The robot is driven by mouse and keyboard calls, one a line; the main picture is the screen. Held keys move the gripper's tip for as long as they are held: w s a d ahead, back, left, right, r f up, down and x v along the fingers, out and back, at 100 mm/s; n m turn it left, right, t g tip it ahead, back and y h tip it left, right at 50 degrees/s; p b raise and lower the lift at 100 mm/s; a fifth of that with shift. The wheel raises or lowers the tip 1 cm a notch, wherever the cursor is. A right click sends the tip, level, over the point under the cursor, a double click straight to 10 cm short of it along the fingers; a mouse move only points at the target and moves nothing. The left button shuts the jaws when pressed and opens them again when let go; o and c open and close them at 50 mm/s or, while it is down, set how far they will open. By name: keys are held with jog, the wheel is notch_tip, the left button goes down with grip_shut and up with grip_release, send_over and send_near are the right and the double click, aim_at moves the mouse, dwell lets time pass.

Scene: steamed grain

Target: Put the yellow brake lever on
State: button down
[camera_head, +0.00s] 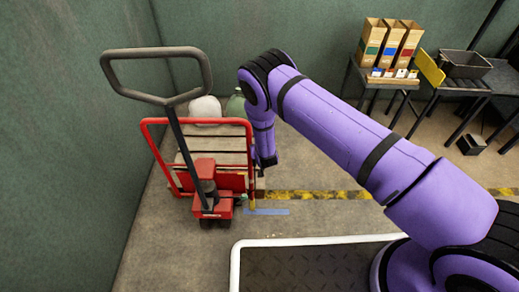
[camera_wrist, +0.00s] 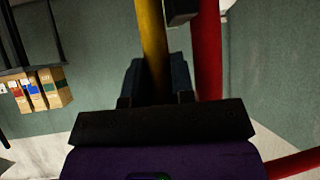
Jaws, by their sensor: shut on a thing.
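The yellow brake lever (camera_wrist: 152,40) is a slim bar that runs up between the fingers of my gripper (camera_wrist: 157,78) in the wrist view. My gripper is shut on it. In the head view a small yellow piece (camera_head: 252,198), likely the lever's lower part, shows low at the right side of the red hand cart (camera_head: 205,178). My gripper's fingers are hard to make out there, behind the cart's right side. The cart has a red frame, a slatted deck and a dark looped handle (camera_head: 157,53). The lever's full length and its pivot are hidden.
A red frame bar (camera_wrist: 208,45) stands close to the right of my gripper. A pale sack (camera_head: 206,108) lies on the cart deck. A yellow-black floor stripe (camera_head: 320,195) passes right of the cart. A side table with paper bags (camera_head: 388,43) stands back right.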

jog(key=shift+w, duration=0.1)
dwell(0.4)
jog(key=c, duration=1)
grip_release()
jog(key=shift+a, duration=0.1)
jog(key=shift+r, duration=0.1)
